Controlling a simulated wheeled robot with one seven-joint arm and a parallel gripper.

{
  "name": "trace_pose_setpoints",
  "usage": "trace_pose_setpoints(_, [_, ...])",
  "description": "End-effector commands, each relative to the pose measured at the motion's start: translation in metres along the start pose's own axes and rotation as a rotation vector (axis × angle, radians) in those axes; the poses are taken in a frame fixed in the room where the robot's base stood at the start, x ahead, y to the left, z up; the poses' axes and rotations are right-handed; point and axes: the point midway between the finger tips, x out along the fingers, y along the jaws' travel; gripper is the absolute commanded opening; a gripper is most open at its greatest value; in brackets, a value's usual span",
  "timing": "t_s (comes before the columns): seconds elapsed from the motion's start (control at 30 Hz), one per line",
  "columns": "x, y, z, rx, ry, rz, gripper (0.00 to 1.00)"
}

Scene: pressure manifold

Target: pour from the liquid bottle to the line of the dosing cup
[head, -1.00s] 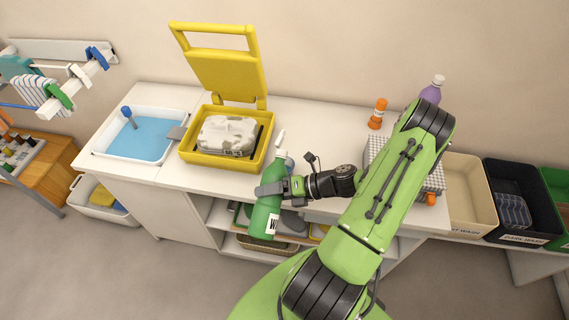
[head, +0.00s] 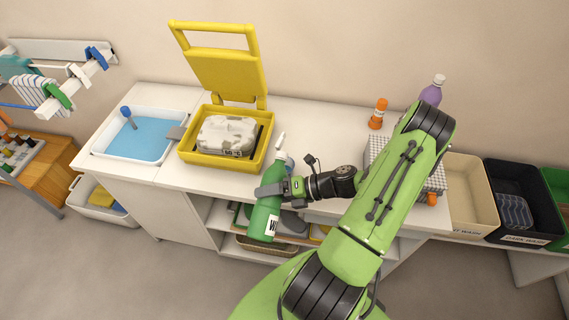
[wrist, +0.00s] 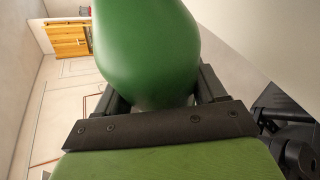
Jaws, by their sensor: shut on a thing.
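The liquid bottle (head: 264,218) is green with a pale narrow tip and a white label whose text is partly out of sight. My gripper (head: 270,191) is shut on it and holds it nearly upright, slightly tilted, in front of the counter's front edge. In the wrist view the green bottle (wrist: 150,50) fills the space between the fingers. A small bluish-grey thing (head: 289,164) shows just behind the bottle at the counter edge; it may be the dosing cup, but it is mostly hidden. No fill line can be made out.
On the white counter (head: 320,130) stand a white basin of blue water (head: 152,163), an open yellow case (head: 188,158) with a pale bundle inside, an orange bottle (head: 378,115) and a purple bottle (head: 432,92). Beige (head: 462,165) and dark (head: 548,200) bins stand at right.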

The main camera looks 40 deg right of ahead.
Motion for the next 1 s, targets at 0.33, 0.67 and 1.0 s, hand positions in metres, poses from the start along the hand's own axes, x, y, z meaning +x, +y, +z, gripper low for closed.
trace_pose_setpoints(0.33, [0.0011,-0.0009,-0.0008,0.018,0.005,0.01,0.14])
trace_pose_setpoints(0.67, [0.0019,-0.0023,-0.0018,0.036,0.011,0.017,0.14])
trace_pose_setpoints(1.0, [0.0027,-0.0037,-0.003,0.054,0.017,0.024,0.14])
